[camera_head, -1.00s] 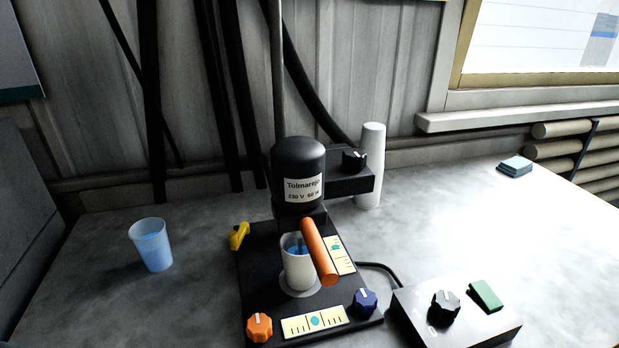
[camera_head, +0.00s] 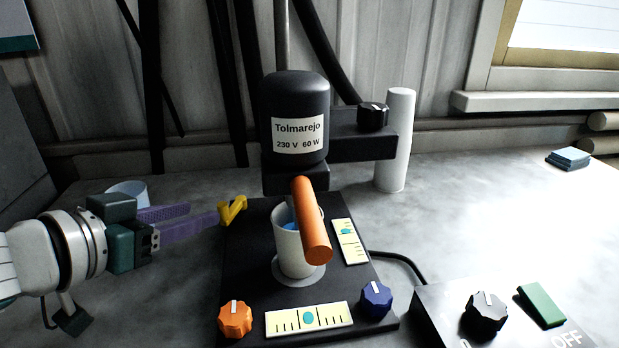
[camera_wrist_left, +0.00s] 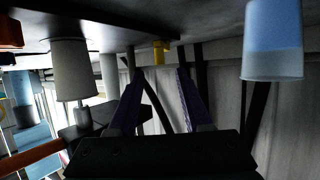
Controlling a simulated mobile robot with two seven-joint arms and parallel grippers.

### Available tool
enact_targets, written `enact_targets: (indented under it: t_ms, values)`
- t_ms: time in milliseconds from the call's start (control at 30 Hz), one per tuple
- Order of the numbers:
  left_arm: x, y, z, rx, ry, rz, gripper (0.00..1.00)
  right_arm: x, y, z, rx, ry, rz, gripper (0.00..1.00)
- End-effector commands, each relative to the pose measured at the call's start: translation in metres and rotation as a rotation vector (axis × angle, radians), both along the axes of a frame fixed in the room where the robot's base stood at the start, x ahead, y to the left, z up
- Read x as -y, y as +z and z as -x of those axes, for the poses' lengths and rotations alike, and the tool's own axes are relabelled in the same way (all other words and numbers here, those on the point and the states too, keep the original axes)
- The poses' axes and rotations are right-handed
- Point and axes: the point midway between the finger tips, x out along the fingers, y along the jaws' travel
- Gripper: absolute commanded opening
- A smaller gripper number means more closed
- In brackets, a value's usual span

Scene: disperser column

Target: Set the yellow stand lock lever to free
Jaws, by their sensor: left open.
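The yellow stand lock lever (camera_head: 232,208) sits at the left back edge of the black stand base (camera_head: 245,270). My left gripper (camera_head: 204,215) comes in from the left, its purple fingers open and its tips close to the lever. In the left wrist view the lever (camera_wrist_left: 161,50) shows small and yellow, ahead of the gap between the open fingers (camera_wrist_left: 158,75). I cannot tell whether the fingers touch it. Any marking beside the lever is not readable. My right gripper is not in view.
A blue cup (camera_head: 127,190) stands behind my left gripper. Orange (camera_head: 235,319) and blue (camera_head: 376,299) knobs sit at the base's front corners.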

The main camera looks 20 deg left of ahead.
Motion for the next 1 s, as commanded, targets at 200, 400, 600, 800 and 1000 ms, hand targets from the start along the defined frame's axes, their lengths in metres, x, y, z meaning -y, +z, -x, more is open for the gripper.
enact_targets:
  t_ms: [200, 400, 600, 800, 1000]
  values:
    - [0.001, -0.015, -0.035, 0.002, 0.002, 0.0, 0.5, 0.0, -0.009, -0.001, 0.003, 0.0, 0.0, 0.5]
    - [0.003, -0.025, -0.056, 0.0, 0.001, 0.001, 0.5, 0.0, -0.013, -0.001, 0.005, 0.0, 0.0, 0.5]
    - [0.004, -0.028, -0.065, -0.001, 0.001, 0.0, 0.5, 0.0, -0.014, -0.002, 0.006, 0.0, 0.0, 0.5]
    - [0.004, -0.028, -0.065, -0.002, 0.001, 0.0, 0.5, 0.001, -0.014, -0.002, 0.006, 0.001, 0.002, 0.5]
    - [0.004, -0.028, -0.065, -0.002, 0.001, 0.0, 0.34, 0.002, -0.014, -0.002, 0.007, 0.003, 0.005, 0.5]
